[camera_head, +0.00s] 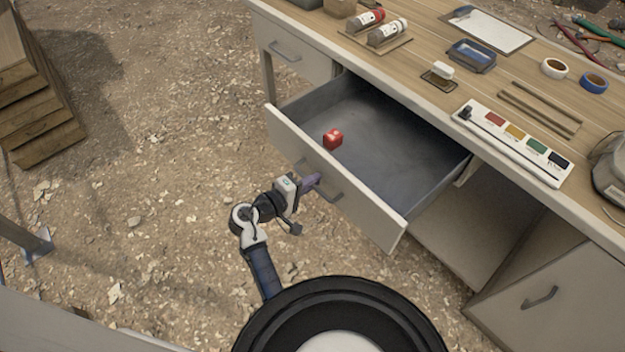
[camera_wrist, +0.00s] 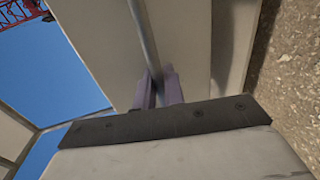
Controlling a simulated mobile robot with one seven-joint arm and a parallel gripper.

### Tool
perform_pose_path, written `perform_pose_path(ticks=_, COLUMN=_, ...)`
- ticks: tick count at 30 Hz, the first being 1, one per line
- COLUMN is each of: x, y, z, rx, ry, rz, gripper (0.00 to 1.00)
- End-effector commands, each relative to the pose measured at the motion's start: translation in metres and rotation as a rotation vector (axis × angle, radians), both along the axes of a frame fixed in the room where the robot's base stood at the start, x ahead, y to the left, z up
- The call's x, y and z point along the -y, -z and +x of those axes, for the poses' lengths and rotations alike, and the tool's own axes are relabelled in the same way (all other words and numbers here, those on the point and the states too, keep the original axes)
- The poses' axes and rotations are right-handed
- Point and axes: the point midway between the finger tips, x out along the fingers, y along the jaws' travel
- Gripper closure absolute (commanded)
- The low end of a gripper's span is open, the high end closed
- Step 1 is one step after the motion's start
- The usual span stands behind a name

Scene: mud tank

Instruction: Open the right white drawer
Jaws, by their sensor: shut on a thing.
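The white drawer (camera_head: 345,187) is pulled well out from the desk, its grey interior showing in the head view. A bar handle (camera_head: 327,190) is on the drawer's front. My gripper (camera_head: 312,181) is at that handle, shut on it, with the arm reaching up from below. In the wrist view the fingers (camera_wrist: 158,88) close around the handle bar (camera_wrist: 143,40) in front of the pale drawer panel (camera_wrist: 100,45). The exact contact at the fingertips is partly hidden.
The desk top (camera_head: 480,75) holds bottles, a blue tray (camera_head: 471,56), tape rolls and a strip of coloured blocks (camera_head: 514,143). Another closed drawer (camera_head: 292,58) is at the left and a cabinet door (camera_head: 555,290) at lower right. Wooden steps (camera_head: 35,110) stand at far left. Ground before the drawer is open.

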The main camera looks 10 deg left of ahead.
Motion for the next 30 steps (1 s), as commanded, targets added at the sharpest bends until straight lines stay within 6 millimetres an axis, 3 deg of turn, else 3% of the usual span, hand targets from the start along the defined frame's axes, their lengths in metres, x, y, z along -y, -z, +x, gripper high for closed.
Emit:
perform_pose_path(ticks=2, x=-0.001, y=0.000, z=0.000, rx=0.002, ry=-0.003, rz=0.001, gripper=1.00)
perform_pose_path(ticks=3, x=-0.001, y=0.000, z=0.000, rx=0.002, ry=-0.003, rz=0.001, gripper=0.85)
perform_pose_path(ticks=6, x=-0.001, y=0.000, z=0.000, rx=0.001, ry=-0.002, rz=0.001, gripper=0.72)
perform_pose_path(ticks=19, x=-0.008, y=-0.001, z=-0.009, rx=0.001, ry=-0.002, rz=0.000, gripper=0.72)
perform_pose_path(ticks=30, x=-0.055, y=-0.017, z=-0.073, rx=0.003, ry=-0.006, rz=0.002, gripper=0.72)
